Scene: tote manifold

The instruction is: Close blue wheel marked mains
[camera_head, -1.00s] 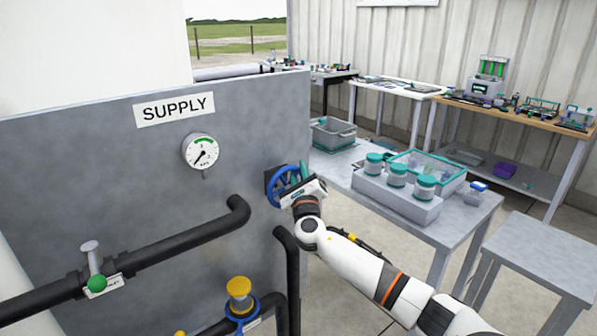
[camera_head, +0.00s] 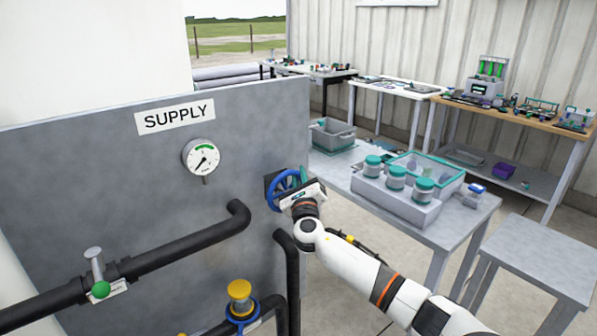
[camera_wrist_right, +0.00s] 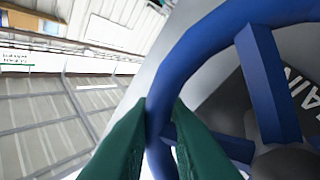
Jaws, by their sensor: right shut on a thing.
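The blue wheel (camera_head: 281,190) is mounted at the right end of the grey panel, partly hidden behind my right gripper. In the right wrist view the blue wheel (camera_wrist_right: 190,55) fills the upper right, with its rim, spokes and a dark plate lettered "MAIN", the rest cut off. My right gripper (camera_head: 300,186) is at the wheel's right side. In the wrist view its two dark green fingers (camera_wrist_right: 160,125) are shut on the rim, one on each side. My left gripper is not in view.
The grey panel (camera_head: 110,195) bears a "SUPPLY" sign and a gauge (camera_head: 202,158). Black pipes (camera_head: 180,247), a green-knobbed lever (camera_head: 100,289) and a yellow-topped valve (camera_head: 240,292) stand in front. A table (camera_head: 350,207) with jars and bins is to the right.

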